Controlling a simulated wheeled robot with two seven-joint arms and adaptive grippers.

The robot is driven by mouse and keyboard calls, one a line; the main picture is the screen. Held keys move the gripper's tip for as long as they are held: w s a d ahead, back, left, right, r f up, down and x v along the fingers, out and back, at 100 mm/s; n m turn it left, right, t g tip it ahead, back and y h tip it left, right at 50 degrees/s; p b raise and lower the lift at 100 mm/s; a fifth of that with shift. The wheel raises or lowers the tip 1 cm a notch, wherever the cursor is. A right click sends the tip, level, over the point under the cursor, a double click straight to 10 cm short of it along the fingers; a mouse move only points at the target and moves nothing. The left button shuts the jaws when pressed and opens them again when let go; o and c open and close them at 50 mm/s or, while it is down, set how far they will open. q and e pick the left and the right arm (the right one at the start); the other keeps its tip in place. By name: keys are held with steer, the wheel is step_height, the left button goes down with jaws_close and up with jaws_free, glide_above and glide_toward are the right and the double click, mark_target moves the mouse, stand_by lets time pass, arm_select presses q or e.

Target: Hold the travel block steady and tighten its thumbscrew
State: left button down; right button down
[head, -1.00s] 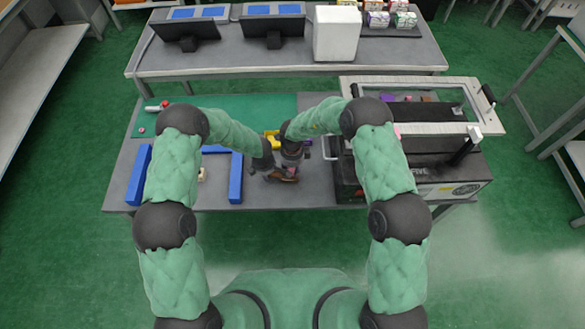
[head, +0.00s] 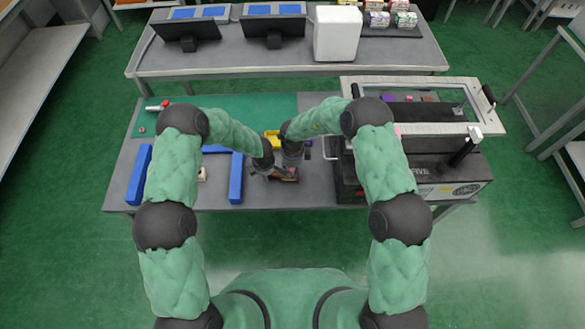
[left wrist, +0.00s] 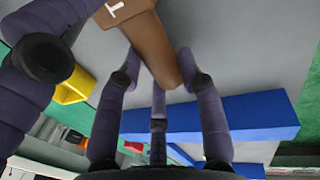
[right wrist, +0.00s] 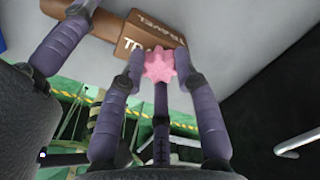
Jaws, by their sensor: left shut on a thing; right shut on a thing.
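The travel block (left wrist: 148,42) is brown with white lettering; its lettered end (right wrist: 148,36) also shows in the right wrist view. In the head view the block (head: 288,176) is small and partly covered by my grippers. My left gripper (left wrist: 157,68) is shut on the block's plain end, its purple fingers on both sides. The pink lobed thumbscrew (right wrist: 159,65) is beside the lettered end. My right gripper (right wrist: 160,58) is shut on this thumbscrew, with fingers to its left and right. In the head view my right gripper (head: 291,156) is close beside my left gripper (head: 267,164).
Blue bars (head: 236,178) lie left of the grippers, and a yellow thing (head: 272,138) lies behind them. A black machine with a light frame (head: 415,170) stands close on the right. The grey table front (head: 315,195) is clear.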

steer(key=m, duration=0.6)
steer(key=shift+d, duration=0.15)
steer(key=shift+s+m, duration=0.1)
steer(key=shift+m, duration=0.3)
steer(key=c, duration=0.9)
jaws_free()
steer(key=shift+a, duration=0.2)
